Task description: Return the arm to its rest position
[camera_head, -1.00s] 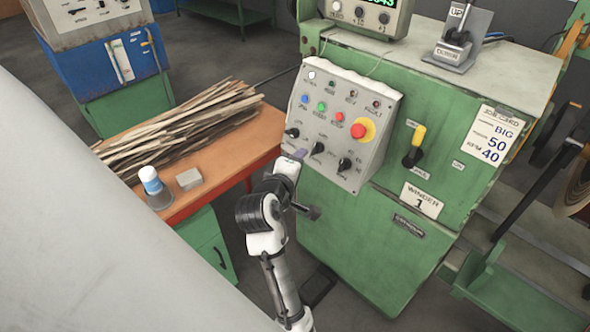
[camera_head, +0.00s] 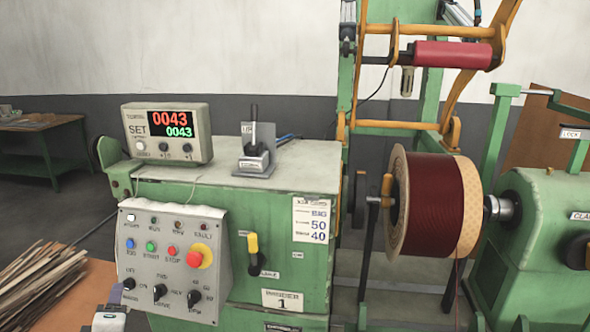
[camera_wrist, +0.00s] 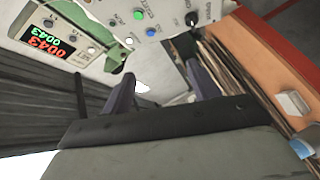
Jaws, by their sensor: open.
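My gripper (camera_wrist: 162,88) shows in the wrist view with its two dark fingers spread apart and nothing between them. Beyond the fingers is the control panel (camera_wrist: 135,15), seen turned over, with its blue and green buttons. In the head view only a small piece of my arm's end (camera_head: 108,318) shows at the bottom left edge, just below the panel's lower left corner. The rest of my arm is out of that view. I cannot tell whether my gripper touches the panel.
The green winder cabinet (camera_head: 290,260) carries a counter (camera_head: 166,134) reading 0043 and a lever box (camera_head: 255,155). A spool of dark red wire (camera_head: 435,205) stands to its right. Wood strips (camera_head: 40,280) lie on an orange table (camera_wrist: 270,50), close beside my gripper.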

